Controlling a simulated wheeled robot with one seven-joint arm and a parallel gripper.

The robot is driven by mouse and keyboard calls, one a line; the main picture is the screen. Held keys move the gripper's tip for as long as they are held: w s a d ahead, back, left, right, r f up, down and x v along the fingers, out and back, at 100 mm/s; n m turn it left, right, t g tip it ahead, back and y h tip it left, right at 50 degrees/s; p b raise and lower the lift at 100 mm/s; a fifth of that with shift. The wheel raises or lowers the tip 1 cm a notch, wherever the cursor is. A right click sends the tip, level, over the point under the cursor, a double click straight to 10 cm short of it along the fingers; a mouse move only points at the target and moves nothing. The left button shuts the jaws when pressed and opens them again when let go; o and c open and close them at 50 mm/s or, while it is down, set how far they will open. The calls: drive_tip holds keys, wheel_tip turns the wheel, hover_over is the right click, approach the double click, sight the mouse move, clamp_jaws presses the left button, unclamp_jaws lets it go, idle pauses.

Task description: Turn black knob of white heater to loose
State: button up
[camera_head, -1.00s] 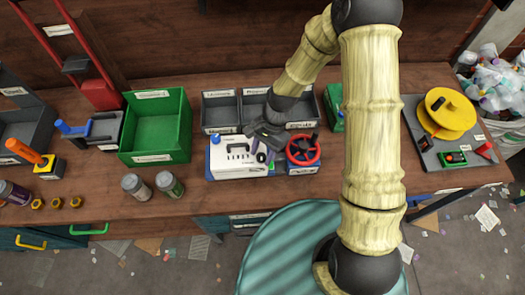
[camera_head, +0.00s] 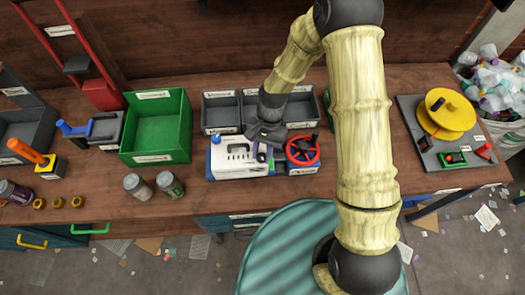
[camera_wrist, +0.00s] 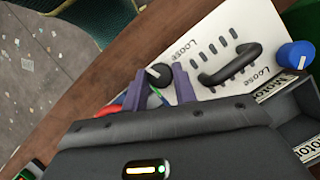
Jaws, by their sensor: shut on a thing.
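The white heater (camera_head: 230,171) stands on the workbench near its front edge, with a black carry handle and slots on top. Its black knob (camera_wrist: 158,73) shows in the wrist view between the two purple fingers of my gripper (camera_wrist: 160,78), which is shut on it. The knob has a pale pointer mark. A "Loose" label is printed on the panel beside it. In the head view my gripper (camera_head: 263,155) is over the heater's right end and mostly hides the knob. A blue knob (camera_wrist: 296,55) sits at the heater's other end.
A red handwheel (camera_head: 303,150) stands close to the heater's right. Grey bins (camera_head: 221,130) stand behind it. A green bin (camera_head: 155,157) and two jars (camera_head: 137,187) are to the left. A yellow reel (camera_head: 449,112) is far right.

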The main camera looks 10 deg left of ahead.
drive_tip(key=n, duration=0.2)
drive_tip(key=n+h, duration=0.1)
drive_tip(key=shift+w+a+n+h, duration=0.1)
drive_tip(key=shift+a+n+h, duration=0.05)
drive_tip(key=shift+n+h, duration=0.2)
drive_tip(key=n+h, duration=0.1)
drive_tip(key=n, duration=0.2)
drive_tip(key=shift+a+n, duration=0.1)
drive_tip(key=shift+n, duration=0.25)
drive_tip(key=n+t+h, duration=0.1)
drive_tip(key=n, duration=0.2)
drive_tip(key=shift+n, duration=0.3)
drive_tip(key=n+t+h+b, duration=0.1)
drive_tip(key=n, duration=0.2)
drive_tip(key=shift+a+n, duration=0.15)
drive_tip(key=shift+n, duration=0.15)
drive_tip(key=n, duration=0.1)
drive_tip(key=n+t, duration=0.1)
drive_tip(key=n, duration=0.1)
drive_tip(key=n+h+b, duration=0.1)
drive_tip(key=shift+s+n+t, duration=0.3)
drive_tip(key=shift+t, duration=0.1)
drive_tip(key=n+t+b, duration=0.2)
drive_tip(key=n, duration=0.3)
drive_tip(key=shift+s, duration=0.15)
drive_tip(key=o, duration=1)
